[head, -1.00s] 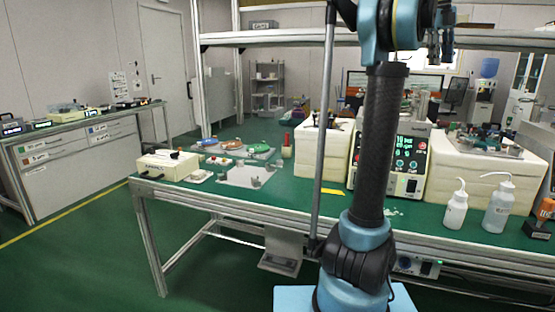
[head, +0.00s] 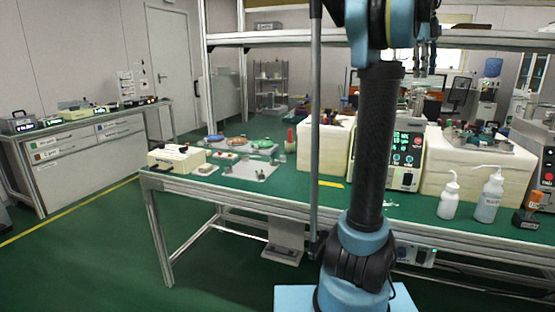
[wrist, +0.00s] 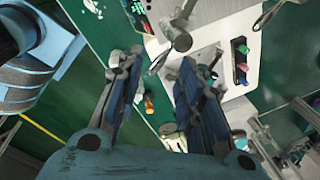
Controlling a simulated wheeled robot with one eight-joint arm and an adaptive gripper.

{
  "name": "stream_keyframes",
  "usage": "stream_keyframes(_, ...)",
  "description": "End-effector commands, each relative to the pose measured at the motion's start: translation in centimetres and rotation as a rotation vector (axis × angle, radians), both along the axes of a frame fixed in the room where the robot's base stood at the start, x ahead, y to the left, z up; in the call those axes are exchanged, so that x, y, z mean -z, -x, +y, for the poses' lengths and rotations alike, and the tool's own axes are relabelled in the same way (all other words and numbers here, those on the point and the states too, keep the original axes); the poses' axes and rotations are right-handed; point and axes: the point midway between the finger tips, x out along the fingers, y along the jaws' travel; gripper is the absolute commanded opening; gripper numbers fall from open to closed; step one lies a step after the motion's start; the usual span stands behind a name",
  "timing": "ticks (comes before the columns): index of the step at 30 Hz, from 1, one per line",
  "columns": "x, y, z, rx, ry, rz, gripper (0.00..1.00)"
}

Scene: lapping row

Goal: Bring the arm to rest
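My gripper (wrist: 158,80) shows large in the wrist view, its two dark blue-padded fingers well apart with nothing held between them. In the head view my gripper (head: 424,58) is small, partly behind my upper arm, raised above the bench and near the shelf rail. My arm stands upright in front of the green-topped bench (head: 260,197), its upper part folded at the top of the picture. Below the fingers, the wrist view shows a small orange item (wrist: 148,103) and a white panel with coloured knobs (wrist: 240,66).
The bench holds a display unit (head: 406,160), white blocks (head: 325,147), two squeeze bottles (head: 488,196) and an orange-handled item (head: 534,203). A metal post and shelf rail (head: 270,40) stand close to my arm. Green floor is open at the left.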

Motion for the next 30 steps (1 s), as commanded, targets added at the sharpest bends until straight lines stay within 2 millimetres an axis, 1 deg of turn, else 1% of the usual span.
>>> stream_keyframes(1, 0.8, 0.2, 1.3, -0.063, 0.002, 0.006, 0.34)
stream_keyframes(5, 3.6, 1.1, 5.0, -0.279, 0.009, 0.026, 0.34)
stream_keyframes(6, 4.7, 1.4, 6.3, -0.357, 0.011, 0.033, 0.34)
stream_keyframes(8, 6.4, 2.1, 8.2, -0.477, 0.016, 0.045, 0.34)
stream_keyframes(9, 7.6, 2.6, 9.5, -0.555, 0.02, 0.052, 0.34)
stream_keyframes(14, 12.5, 4.9, 14.3, -0.871, 0.04, 0.078, 0.34)
stream_keyframes(18, 17.3, 7.4, 18.0, -1.147, 0.063, 0.099, 0.34)
stream_keyframes(20, 19.4, 8.6, 19.6, -1.265, 0.074, 0.107, 0.34)
stream_keyframes(21, 20.9, 9.5, 20.5, -1.344, 0.082, 0.112, 0.34)
stream_keyframes(26, 27.1, 13.0, 24.0, -1.657, 0.118, 0.134, 0.34)
stream_keyframes(27, 28.7, 14.0, 24.8, -1.736, 0.128, 0.139, 0.34)
stream_keyframes(29, 31.1, 15.4, 25.9, -1.854, 0.144, 0.146, 0.34)
stream_keyframes(30, 32.8, 16.4, 26.6, -1.932, 0.156, 0.151, 0.34)
